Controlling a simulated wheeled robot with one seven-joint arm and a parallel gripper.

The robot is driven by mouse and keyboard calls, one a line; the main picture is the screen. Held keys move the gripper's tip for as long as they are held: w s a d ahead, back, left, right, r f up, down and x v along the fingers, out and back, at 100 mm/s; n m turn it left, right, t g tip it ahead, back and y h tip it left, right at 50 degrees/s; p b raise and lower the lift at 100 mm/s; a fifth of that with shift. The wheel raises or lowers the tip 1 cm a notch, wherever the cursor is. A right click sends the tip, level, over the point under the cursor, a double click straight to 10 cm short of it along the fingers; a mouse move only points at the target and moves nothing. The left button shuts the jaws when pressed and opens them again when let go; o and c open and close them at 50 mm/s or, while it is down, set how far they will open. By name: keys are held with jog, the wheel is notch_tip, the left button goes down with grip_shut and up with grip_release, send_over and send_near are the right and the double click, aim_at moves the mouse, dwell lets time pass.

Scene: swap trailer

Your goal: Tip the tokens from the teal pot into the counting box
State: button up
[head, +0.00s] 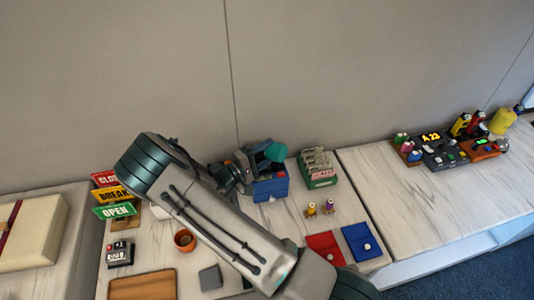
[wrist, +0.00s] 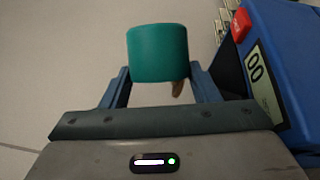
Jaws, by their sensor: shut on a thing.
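The teal pot (head: 275,152) is held in my gripper (head: 262,156), above the blue counting box (head: 270,189). In the wrist view the pot (wrist: 158,53) sits between the two blue fingers of my gripper (wrist: 160,75), which are shut on it. A small brownish thing shows at the pot's lower right edge; I cannot tell what it is. The counting box (wrist: 285,60) is at the right of the wrist view, with a display reading 00 and a red button. The pot looks tilted in the head view. The inside of the pot is hidden.
A green rack of cards (head: 319,170) stands right of the box. Two small figures (head: 319,209), red and blue pouches (head: 325,248), and a terracotta pot (head: 184,240) are on the table. Signs (head: 115,211) stand at the left. My arm hides part of the table.

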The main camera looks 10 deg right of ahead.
jog(key=shift+f+n, duration=0.15)
jog(key=shift+n, duration=0.25)
jog(key=shift+s+f, duration=0.15)
jog(key=shift+s, duration=0.05)
jog(key=shift+r+n+t+h+p, duration=0.2)
jog(key=shift+n+t+h+p, duration=0.1)
jog(key=shift+n, duration=0.3)
jog(key=shift+r, duration=0.1)
dwell(0.5)
jog(key=shift+w+d+r+p, duration=0.1)
jog(key=shift+w+r+p, duration=0.05)
jog(key=shift+r+p, duration=2.35)
jog(key=shift+r, duration=1.25)
jog(key=shift+w, duration=0.1)
